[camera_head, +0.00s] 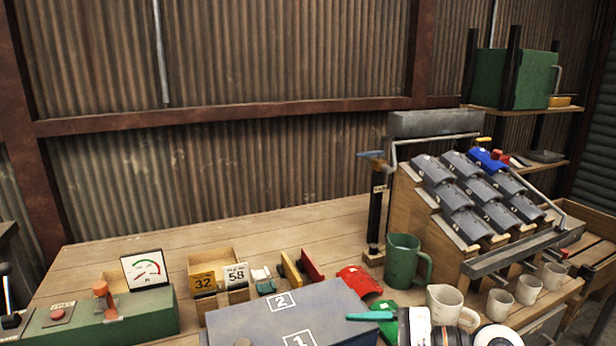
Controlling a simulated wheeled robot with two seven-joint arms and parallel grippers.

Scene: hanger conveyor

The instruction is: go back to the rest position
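Neither of my grippers shows in the head view. White and black rounded parts at the bottom edge, right of centre, look like links of my own arm, with no fingers visible on them. The wooden workbench (330,229) fills the lower part of the view. A grey box (255,318) marked 1 and 2 stands at its front. A teal handle-like piece (370,316) lies by the box's right end, close to the arm parts.
A green control box (140,318) with a gauge (147,268) stands left. A green jug (402,262) and several pale cups (445,303) stand right, below a tilted rack of grey curved pieces (470,220). Bare bench lies behind the small items.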

